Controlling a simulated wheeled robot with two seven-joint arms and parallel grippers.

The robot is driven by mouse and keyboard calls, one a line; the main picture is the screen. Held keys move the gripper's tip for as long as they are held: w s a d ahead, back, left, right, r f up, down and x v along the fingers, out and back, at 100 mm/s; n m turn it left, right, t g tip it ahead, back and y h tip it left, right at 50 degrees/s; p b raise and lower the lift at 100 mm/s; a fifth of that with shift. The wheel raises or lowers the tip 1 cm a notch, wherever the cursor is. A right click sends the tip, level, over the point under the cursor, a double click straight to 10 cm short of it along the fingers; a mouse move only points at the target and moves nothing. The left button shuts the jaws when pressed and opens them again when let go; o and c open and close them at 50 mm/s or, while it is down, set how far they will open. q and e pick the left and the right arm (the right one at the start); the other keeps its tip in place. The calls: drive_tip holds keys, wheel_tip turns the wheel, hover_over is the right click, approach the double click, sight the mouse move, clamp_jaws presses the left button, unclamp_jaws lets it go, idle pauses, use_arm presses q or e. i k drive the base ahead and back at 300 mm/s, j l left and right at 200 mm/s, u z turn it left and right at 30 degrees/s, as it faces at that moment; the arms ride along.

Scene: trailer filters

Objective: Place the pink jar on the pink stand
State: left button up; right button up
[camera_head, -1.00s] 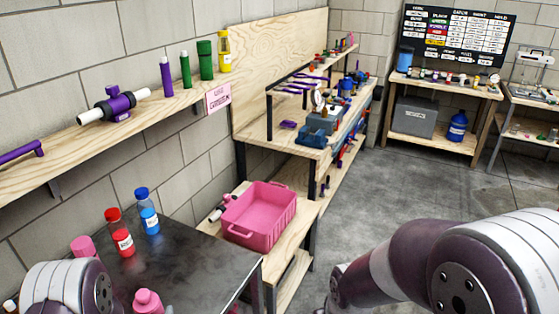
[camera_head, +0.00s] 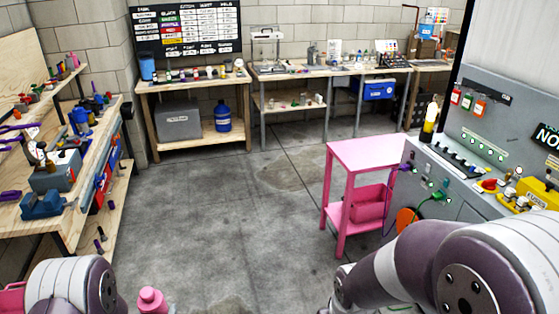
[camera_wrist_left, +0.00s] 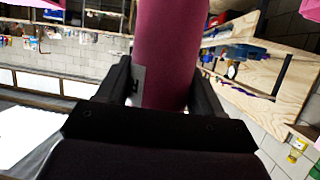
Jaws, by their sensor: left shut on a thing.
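The pink jar (camera_head: 151,301) shows at the bottom edge of the head view, just right of my left arm. In the left wrist view, my left gripper (camera_wrist_left: 165,85) is shut on the pink jar (camera_wrist_left: 168,45), with a black finger on each side of it. The left gripper itself is hidden in the head view. The pink stand (camera_head: 370,152) stands on the floor right of centre, well away from the jar. Its flat top is bare, and its lower shelf holds a pink bin (camera_head: 370,204). My right arm crosses the lower right; its gripper is out of view.
A grey control cabinet (camera_head: 455,178) stands close to the stand's right side. A cluttered wooden workbench (camera_head: 75,215) is at left, and benches (camera_head: 190,85) line the back wall. The grey floor (camera_head: 230,215) between them is open.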

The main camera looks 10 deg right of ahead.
sight(370, 154)
drive_tip(key=i+l+z, duration=0.3)
drive_tip(key=i, duration=0.3)
drive_tip(key=i+l+z, duration=0.3)
drive_tip(key=i, duration=0.35)
drive_tip(key=i+z, duration=0.3)
drive_tip(key=i, duration=0.35)
drive_tip(key=i+z, duration=0.1)
drive_tip(key=i, duration=0.45)
drive_tip(key=i+j+z, duration=0.1)
drive_tip(key=i, duration=0.4)
drive_tip(key=i+j+z, duration=0.15)
drive_tip(key=i, duration=0.35)
drive_tip(key=i+j+z, duration=0.1)
drive_tip(key=i, duration=0.45)
drive_tip(key=j, duration=0.1)
